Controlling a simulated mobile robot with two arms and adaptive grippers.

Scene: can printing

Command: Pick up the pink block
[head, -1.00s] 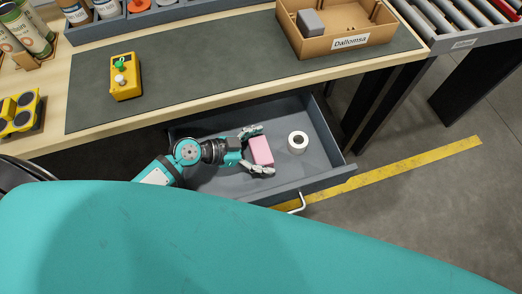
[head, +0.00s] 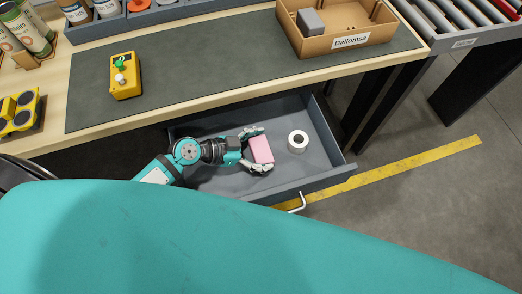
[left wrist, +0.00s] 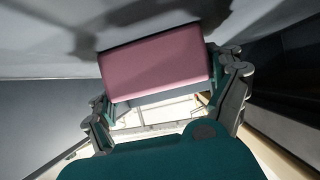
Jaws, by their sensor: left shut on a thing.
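The pink block (head: 261,149) is in the open grey drawer (head: 318,184) under the workbench. My left gripper (head: 259,151) is at the block from the left, with one finger on each of its two sides. It is shut on the block. In the left wrist view the pink block (left wrist: 155,65) fills the space between the fingers of the left gripper (left wrist: 165,92). I cannot tell whether the block still touches the drawer floor. My right gripper is not in view.
A white roll (head: 298,141) lies in the drawer, right of the block. The drawer's front wall and handle (head: 298,204) are on the near side. Above is the bench with a grey mat (head: 200,75), a yellow button box (head: 125,78) and a cardboard box (head: 360,42) holding a grey block.

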